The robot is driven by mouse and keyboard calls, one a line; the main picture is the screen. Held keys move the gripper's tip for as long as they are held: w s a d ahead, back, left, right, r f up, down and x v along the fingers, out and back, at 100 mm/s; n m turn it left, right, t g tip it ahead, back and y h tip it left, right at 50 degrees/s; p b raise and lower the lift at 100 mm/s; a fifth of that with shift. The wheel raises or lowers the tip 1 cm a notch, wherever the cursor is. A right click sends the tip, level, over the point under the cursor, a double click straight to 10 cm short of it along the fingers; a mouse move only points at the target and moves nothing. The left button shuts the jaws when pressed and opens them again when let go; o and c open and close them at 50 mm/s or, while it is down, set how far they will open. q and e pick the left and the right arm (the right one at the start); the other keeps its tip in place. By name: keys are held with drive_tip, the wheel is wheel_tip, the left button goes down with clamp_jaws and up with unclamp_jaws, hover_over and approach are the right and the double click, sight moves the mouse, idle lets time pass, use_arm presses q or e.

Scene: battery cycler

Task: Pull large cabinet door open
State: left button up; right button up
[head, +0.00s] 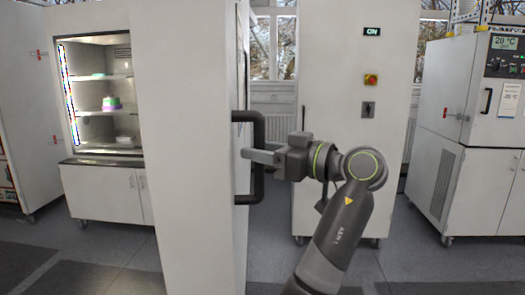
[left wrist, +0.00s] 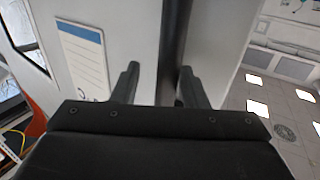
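The large white cabinet or door panel (head: 188,150) stands upright left of centre in the head view. A black vertical bar handle (head: 259,130) is on its right-hand side. My left gripper (head: 262,156) is at the handle, at about its middle height. In the left wrist view, the dark handle bar (left wrist: 174,40) runs between the two fingers of my left gripper (left wrist: 158,86). The bar is close to the right finger, and a gap shows beside the left finger. Whether the door is ajar is not clear. My right gripper is not in view.
A lit cabinet with shelves (head: 100,90) stands at the left. A tall white cabinet with an ON sign (head: 355,180) stands behind my arm. A white chamber with a display (head: 475,130) is at the right. Grey floor is clear between them.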

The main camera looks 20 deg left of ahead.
use_arm(q)
drive_tip(key=s+d+b, duration=0.2)
drive_tip(key=d+b, duration=0.2)
drive_tip(key=d, duration=1.3)
drive_tip(key=shift+d, duration=0.2)
